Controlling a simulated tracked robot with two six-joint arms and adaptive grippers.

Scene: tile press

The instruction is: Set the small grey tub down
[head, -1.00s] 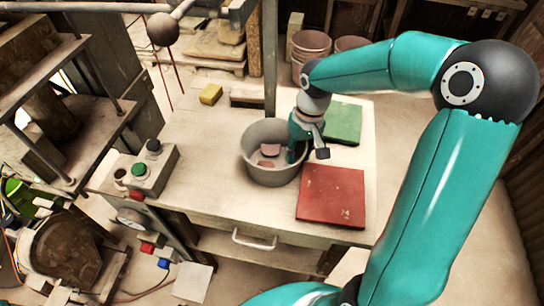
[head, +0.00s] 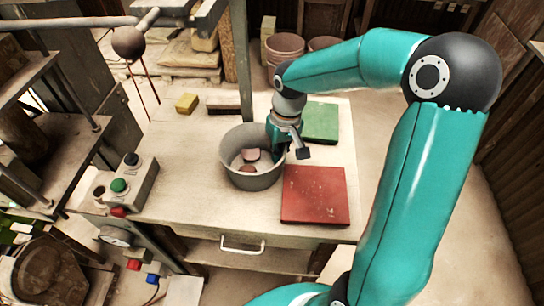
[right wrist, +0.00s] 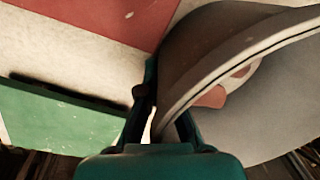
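The small grey tub (head: 226,166) is a round, upright tub over the middle of the worktable, left of the red square and the green square. A few pinkish pieces (head: 250,155) lie inside it. My right gripper (head: 278,146) is at the tub's right rim and is shut on its wall. In the right wrist view the tub's wall (right wrist: 195,62) runs down between the fingers (right wrist: 165,125). I cannot tell whether the tub's base touches the table. My left gripper is not in view.
The table (head: 180,200) is bare left of and in front of the tub. The red square (head: 315,195) and green square (head: 320,122) lie close on its right. A button box (head: 130,183), a yellow block (head: 187,103) and an upright post (head: 240,70) stand around it.

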